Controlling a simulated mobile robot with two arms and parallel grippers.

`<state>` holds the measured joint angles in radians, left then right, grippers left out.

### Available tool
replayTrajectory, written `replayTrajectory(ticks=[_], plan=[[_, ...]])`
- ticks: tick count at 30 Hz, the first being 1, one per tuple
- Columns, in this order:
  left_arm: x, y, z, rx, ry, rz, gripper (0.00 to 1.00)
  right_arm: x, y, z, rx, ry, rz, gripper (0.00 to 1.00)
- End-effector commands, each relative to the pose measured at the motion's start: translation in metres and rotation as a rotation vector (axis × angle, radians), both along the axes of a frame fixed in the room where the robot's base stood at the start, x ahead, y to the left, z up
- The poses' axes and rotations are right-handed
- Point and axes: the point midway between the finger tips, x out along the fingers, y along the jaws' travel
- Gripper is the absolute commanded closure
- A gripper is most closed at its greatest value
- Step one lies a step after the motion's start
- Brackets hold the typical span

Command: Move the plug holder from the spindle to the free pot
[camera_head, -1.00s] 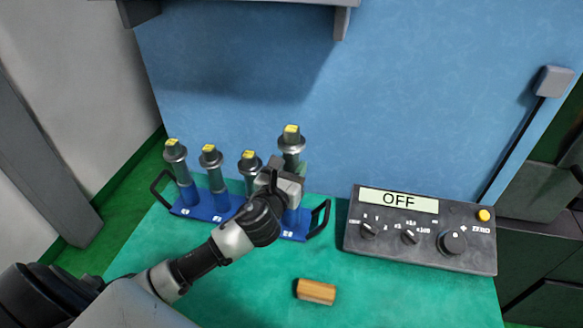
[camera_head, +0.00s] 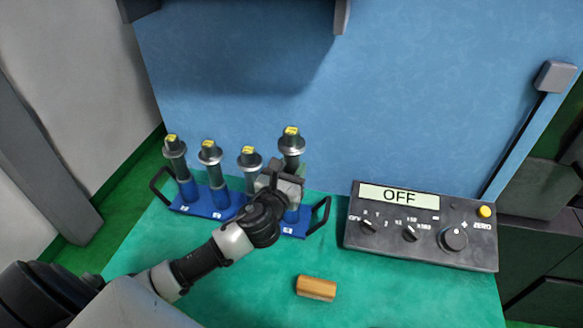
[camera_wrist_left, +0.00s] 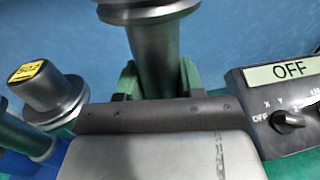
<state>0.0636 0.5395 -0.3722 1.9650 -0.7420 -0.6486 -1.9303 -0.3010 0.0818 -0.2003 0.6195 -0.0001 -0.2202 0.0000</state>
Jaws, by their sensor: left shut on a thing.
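My left gripper (camera_head: 288,176) is shut on a plug holder (camera_head: 291,145), a grey metal cylinder with a wide collar and a yellow label on top. The holder is upright at the right end of the blue rack (camera_head: 205,213). Its top stands higher than its neighbours' tops. In the left wrist view the green fingers grip the holder's shaft (camera_wrist_left: 155,60) below the collar. My gripper hides its lower end and most of the pot there, so I cannot tell whether it is seated. No spindle shows clearly. My right gripper is not in view.
Several other plug holders, one of them at the far left (camera_head: 175,155), stand in the rack's other pots. The rack has black end handles (camera_head: 319,215). A control box (camera_head: 420,228) reading OFF sits right.

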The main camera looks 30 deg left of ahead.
Motion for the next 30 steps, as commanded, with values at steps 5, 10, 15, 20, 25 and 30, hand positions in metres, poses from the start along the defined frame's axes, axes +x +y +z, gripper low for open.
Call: replayTrajectory(ticks=[5, 10, 15, 20, 25, 30], plan=[[0.0, 0.0, -0.007, 0.001, -0.003, 0.0, 1.0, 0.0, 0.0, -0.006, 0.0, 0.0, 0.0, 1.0], [0.0, 0.0, -0.014, -0.001, -0.003, 0.0, 1.0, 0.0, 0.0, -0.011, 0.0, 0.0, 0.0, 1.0], [0.0, 0.0, -0.02, -0.001, -0.003, 0.0, 1.0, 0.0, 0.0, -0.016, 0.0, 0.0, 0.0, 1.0], [0.0, 0.0, -0.026, 0.0, -0.003, 0.0, 1.0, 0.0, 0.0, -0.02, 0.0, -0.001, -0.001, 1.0], [0.0, 0.0, -0.033, 0.0, -0.003, 0.0, 1.0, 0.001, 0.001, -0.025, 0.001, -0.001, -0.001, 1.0], [0.0, 0.0, -0.038, -0.001, -0.003, 0.0, 1.0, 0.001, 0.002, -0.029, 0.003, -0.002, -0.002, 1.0]])
